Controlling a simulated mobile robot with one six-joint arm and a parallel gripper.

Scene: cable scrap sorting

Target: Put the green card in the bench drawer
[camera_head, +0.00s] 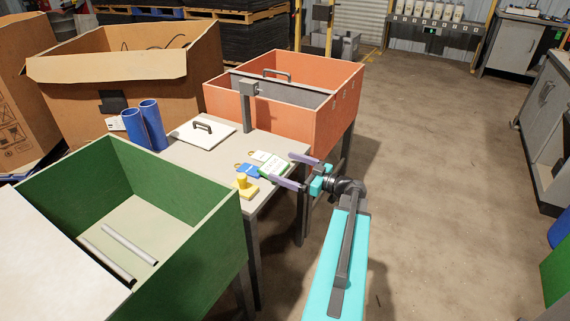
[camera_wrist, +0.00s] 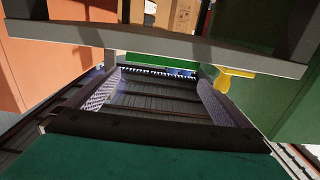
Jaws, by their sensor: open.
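The green card (camera_head: 273,166), with a white face, lies near the right edge of the grey bench top (camera_head: 180,154). I cannot make out the bench drawer in either view.
A handled white plate (camera_head: 202,132) and blue tubes (camera_head: 153,125) are farther back. A green bin (camera_head: 190,262) and an orange bin (camera_head: 334,112) flank the bench. Floor to the right is clear.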

